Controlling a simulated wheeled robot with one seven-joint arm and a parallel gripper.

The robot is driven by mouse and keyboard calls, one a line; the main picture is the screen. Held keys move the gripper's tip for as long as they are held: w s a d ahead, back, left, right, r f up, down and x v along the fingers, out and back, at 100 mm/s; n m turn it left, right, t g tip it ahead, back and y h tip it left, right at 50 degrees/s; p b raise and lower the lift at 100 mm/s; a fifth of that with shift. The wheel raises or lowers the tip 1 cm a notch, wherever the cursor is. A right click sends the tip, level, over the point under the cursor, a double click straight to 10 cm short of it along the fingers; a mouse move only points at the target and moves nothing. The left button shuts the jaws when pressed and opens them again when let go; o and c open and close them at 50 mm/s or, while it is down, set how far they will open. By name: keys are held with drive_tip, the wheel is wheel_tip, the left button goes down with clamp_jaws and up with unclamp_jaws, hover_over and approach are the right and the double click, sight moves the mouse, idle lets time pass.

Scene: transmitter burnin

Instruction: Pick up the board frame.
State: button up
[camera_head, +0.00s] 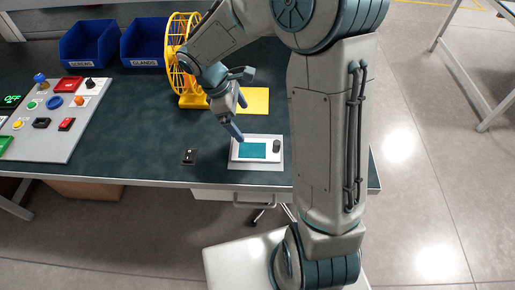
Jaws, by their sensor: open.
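My gripper (240,120) hangs over the table at centre, pointing down and right. Its two fingers are apart, with nothing seen between them. Just below and to the right of its tips, a white box (240,152) with a teal rectangular face and a dark round knob lies on a grey plate near the table's front edge. The lower fingertip overlaps the box's upper left edge in the picture; I cannot tell whether they touch. No part is clearly marked as the board frame, and I cannot tell which object it is.
The dark green table (140,125) holds a button panel (57,117) at left. Blue bins (88,44) and a yellow reel (184,60) stand behind. A yellow sheet (256,101) and a small black piece (189,157) lie near my gripper.

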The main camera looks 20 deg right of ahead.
sight(261, 149)
drive_tip(key=x, duration=1.3)
drive_tip(key=shift+d+f+b, duration=0.15)
drive_tip(key=shift+f+b, duration=0.15)
drive_tip(key=shift+f, duration=0.05)
drive_tip(key=shift+f, duration=0.15)
drive_tip(key=c, duration=1.2)
